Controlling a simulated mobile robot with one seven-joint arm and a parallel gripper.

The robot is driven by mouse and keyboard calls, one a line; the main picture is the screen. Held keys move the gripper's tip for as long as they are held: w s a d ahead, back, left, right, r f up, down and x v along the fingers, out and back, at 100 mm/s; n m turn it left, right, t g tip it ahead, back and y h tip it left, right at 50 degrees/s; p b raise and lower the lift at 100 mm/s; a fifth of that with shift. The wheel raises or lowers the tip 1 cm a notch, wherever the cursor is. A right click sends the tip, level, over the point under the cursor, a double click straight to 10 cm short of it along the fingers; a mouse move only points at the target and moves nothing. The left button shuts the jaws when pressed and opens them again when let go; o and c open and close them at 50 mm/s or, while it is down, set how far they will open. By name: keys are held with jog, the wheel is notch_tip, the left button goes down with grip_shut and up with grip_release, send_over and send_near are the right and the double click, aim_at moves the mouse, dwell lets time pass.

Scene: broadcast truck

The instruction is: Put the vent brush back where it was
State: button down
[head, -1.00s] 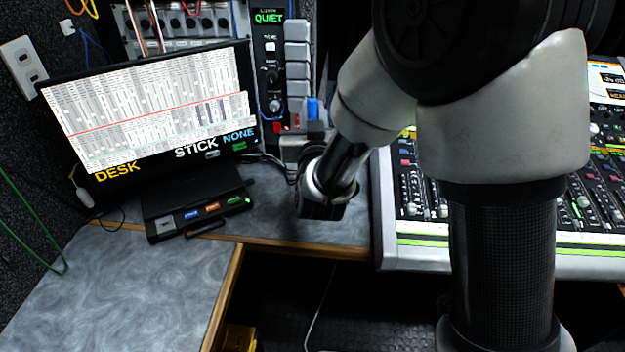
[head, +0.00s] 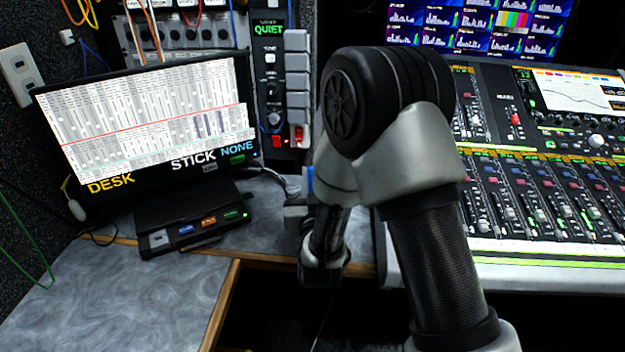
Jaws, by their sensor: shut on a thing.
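My gripper (head: 297,212) is partly in view at the front of the desk, between the monitor and the mixing console, mostly hidden behind my own wrist. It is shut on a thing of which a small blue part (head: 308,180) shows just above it. I take this for the vent brush, but its bristles and full shape are hidden. My arm covers the spot around and below the gripper, so I cannot tell whether the brush touches the desk. No other vent brush is visible.
A monitor (head: 150,115) stands at the left, with a dark button box (head: 190,225) before it. A mixing console (head: 540,195) fills the right. A panel of grey buttons (head: 297,62) is behind. The grey desk (head: 110,300) is clear at front left.

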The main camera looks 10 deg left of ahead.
jog(key=shift+f, duration=0.1)
jog(key=c, duration=1.6)
grip_release()
